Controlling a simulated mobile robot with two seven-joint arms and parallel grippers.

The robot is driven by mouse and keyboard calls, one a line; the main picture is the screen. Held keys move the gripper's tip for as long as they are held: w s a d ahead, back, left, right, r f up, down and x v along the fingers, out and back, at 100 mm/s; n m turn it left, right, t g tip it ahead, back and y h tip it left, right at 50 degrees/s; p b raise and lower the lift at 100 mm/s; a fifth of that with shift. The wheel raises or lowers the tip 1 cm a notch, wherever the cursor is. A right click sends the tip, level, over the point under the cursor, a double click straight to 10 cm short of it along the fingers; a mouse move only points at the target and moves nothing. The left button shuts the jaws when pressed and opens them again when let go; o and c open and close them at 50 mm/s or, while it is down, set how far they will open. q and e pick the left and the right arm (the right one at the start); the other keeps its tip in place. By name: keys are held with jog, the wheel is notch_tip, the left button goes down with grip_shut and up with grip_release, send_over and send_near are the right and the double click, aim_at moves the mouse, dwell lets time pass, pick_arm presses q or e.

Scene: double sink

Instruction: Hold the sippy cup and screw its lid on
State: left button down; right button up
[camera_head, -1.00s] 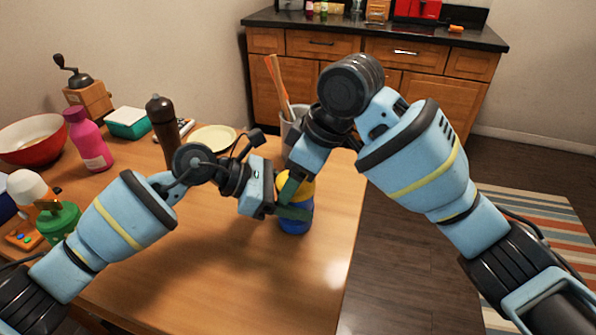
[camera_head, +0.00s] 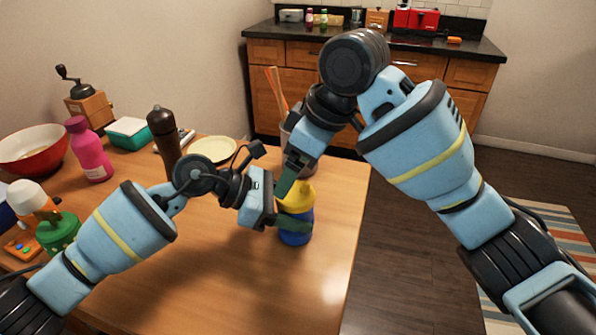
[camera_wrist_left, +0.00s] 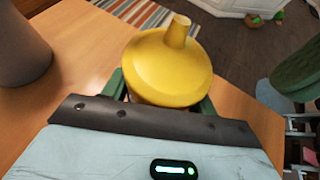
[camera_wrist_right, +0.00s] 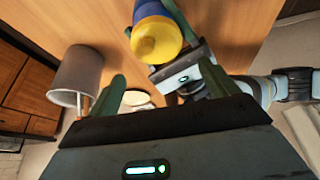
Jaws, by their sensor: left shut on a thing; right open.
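The sippy cup (camera_head: 295,238) has a blue body and stands upright on the wooden table. Its yellow lid (camera_head: 297,196) sits on top, and the spout shows in the left wrist view (camera_wrist_left: 177,32). How tightly it is screwed cannot be told. My left gripper (camera_head: 293,219) is shut around the cup just below the lid, with a finger on each side. My right gripper (camera_wrist_right: 163,88) is open and empty. Its fingers are apart from the lid, just above and behind it in the head view. The lid lies beyond the fingers in the right wrist view (camera_wrist_right: 156,40).
A grey utensil holder (camera_wrist_right: 76,78) stands close behind the cup. The front table area is clear.

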jog(key=o, duration=0.3)
jog(key=shift+f, duration=0.1)
jog(key=v, duration=1.2)
pick_arm(q)
jog(key=shift+c, duration=1.9)
grip_release()
jog(key=shift+a, duration=0.1)
jog(key=v, duration=0.7)
jog(key=shift+a+r+b, duration=0.2)
jog(key=shift+a+b, duration=0.1)
jog(key=shift+b, duration=0.05)
pick_arm(e)
jog(key=shift+w+f, duration=0.1)
jog(key=shift+f, duration=0.5)
pick_arm(q)
jog(key=shift+s, duration=0.1)
